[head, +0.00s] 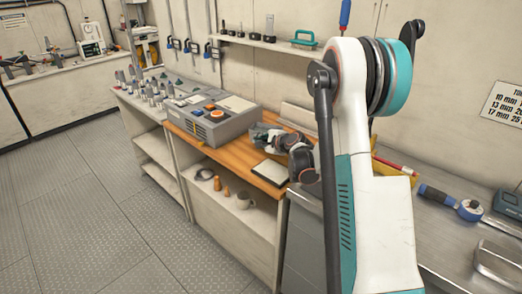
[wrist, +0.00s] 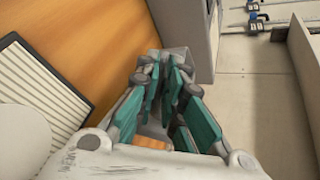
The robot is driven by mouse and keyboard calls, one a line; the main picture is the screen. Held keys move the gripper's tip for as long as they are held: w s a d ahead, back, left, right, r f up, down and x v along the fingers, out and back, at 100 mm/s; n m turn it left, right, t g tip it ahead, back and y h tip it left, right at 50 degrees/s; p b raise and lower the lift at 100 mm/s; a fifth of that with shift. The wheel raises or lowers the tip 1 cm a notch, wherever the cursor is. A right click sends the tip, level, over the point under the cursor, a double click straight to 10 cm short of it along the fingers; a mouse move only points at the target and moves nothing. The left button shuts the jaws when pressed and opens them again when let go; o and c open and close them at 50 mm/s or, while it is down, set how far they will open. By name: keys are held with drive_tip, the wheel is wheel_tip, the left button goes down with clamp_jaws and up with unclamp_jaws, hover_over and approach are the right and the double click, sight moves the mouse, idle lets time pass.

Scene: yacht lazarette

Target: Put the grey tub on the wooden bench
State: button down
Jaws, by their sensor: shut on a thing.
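My gripper (head: 286,141) reaches over the wooden bench (head: 270,173), beyond the upright part of my arm. Its teal-padded fingers (wrist: 165,75) show in the wrist view, closed on a grey piece at their tips. This appears to be the grey tub (head: 261,132), which shows partly behind the gripper in the head view. Much of the tub is hidden by the fingers. Whether its bottom touches the bench or hangs just above it, I cannot tell.
A large grey case (head: 211,119) with orange parts stands on the bench left of my gripper. A flat framed panel (head: 270,172) lies at the near edge. A steel counter (head: 440,235) with tools is at right.

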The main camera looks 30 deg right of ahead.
drive_tip(key=shift+f+b, duration=0.55)
drive_tip(key=shift+f, duration=1.3)
drive_tip(key=shift+f, duration=0.1)
drive_tip(key=c, duration=1.7)
unclamp_jaws()
drive_tip(key=shift+r, duration=0.2)
drive_tip(key=shift+s+d+r, duration=0.1)
drive_tip(key=shift+s+r, duration=0.05)
drive_tip(key=shift+s, duration=0.25)
drive_tip(key=p+v, duration=0.3)
drive_tip(key=v, duration=0.8)
drive_tip(key=shift+s, duration=0.1)
